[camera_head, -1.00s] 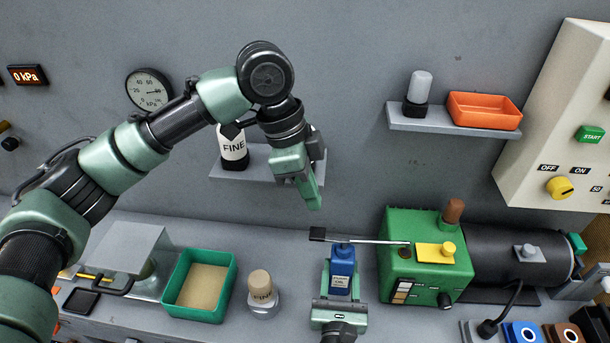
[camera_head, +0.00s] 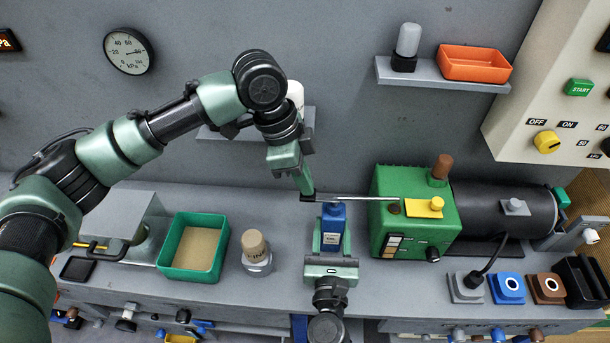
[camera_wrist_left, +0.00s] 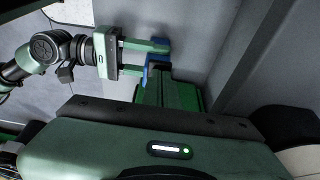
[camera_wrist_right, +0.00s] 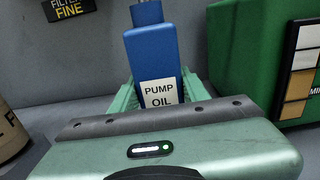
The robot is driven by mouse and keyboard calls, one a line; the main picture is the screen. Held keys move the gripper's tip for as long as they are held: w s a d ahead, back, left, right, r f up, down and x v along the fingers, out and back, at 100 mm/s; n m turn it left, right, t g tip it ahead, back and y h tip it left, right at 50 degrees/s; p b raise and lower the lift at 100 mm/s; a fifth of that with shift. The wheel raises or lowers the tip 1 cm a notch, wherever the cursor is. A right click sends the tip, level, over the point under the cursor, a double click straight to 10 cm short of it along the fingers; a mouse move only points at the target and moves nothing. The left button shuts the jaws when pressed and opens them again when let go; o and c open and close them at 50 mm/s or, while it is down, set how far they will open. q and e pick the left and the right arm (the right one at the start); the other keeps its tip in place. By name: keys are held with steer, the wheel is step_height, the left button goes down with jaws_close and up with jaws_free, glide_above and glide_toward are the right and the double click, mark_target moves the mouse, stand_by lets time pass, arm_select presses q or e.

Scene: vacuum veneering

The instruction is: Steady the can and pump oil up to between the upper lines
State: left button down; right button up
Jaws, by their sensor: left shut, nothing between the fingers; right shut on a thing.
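The blue oil can (camera_head: 333,226) stands upright on the bench, left of the green pump (camera_head: 412,222). Its label reads PUMP OIL in the right wrist view (camera_wrist_right: 158,62). My right gripper (camera_head: 331,250) is shut on the can from the front. A thin metal spout (camera_head: 360,198) runs from above the can to the pump's top. My left gripper (camera_head: 307,193) is shut and empty, its tips at the black end of the spout just above the can; I cannot tell whether they touch. The pump's front has a small striped level panel (camera_head: 391,246), too small to read.
A green tray of sand-coloured material (camera_head: 194,247) and a corked jar (camera_head: 256,252) stand left of the can. A black motor (camera_head: 500,212) adjoins the pump. Blue and brown socket blocks (camera_head: 507,287) sit at the front right. A shelf (camera_head: 440,77) hangs above.

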arm_select(q)
steer(key=shift+s+f, duration=0.1)
steer(key=shift+f, duration=0.3)
step_height(320, 180, up, 4)
steer(key=shift+r, duration=0.2)
steer(key=v, duration=1)
stand_by(0.7)
arm_select(e)
steer(key=o, duration=1.5)
